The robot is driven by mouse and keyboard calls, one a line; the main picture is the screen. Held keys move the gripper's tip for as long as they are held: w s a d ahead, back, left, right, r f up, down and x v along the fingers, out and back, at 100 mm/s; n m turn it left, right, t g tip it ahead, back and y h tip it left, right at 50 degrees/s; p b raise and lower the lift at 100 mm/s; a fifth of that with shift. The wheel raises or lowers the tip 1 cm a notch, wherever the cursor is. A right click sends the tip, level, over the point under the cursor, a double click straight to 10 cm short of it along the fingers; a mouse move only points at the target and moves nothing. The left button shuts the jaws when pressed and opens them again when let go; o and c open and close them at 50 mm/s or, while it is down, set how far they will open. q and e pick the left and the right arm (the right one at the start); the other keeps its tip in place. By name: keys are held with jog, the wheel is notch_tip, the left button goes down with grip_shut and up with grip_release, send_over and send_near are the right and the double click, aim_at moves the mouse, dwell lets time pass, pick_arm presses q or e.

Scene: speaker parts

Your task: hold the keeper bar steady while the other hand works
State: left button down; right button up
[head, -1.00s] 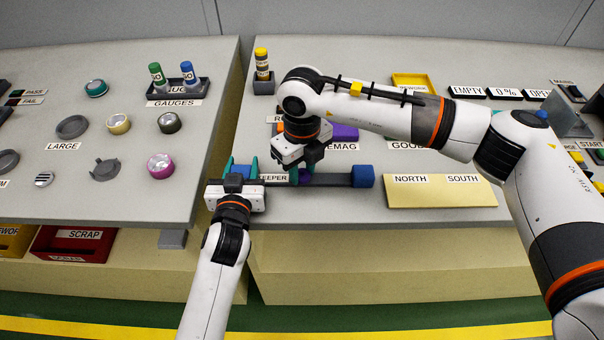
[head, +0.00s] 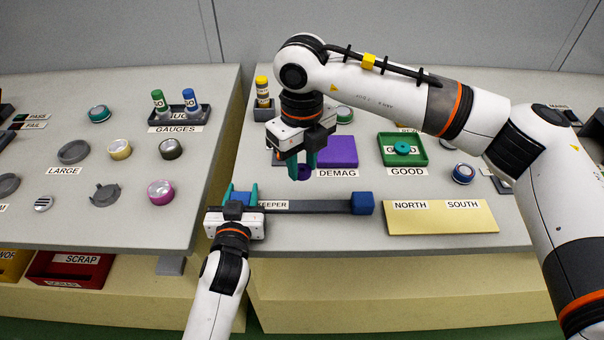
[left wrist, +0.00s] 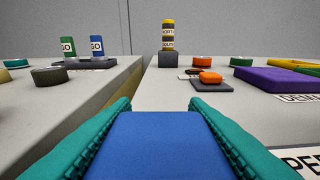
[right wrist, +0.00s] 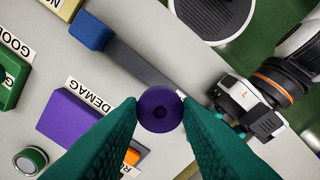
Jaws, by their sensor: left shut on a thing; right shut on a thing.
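The keeper bar (head: 310,207) is a dark flat bar with a blue block (head: 362,203) at each end, lying along the front of the right table. My left gripper (head: 241,192) is shut on the bar's left blue block, which fills the space between the teal fingers in the left wrist view (left wrist: 160,146).
The purple DEMAG block (head: 338,151) and green GOOD tray (head: 420,150) holding a teal ring stand behind the bar. A yellow NORTH/SOUTH plate (head: 440,216) lies to its right. A gap separates the two tables on the left.

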jog(key=shift+r, duration=0.15)
pick_arm(q)
jog(key=c, duration=0.7)
grip_release()
jog(key=shift+c, duration=0.2)
jog(key=shift+s, duration=0.1)
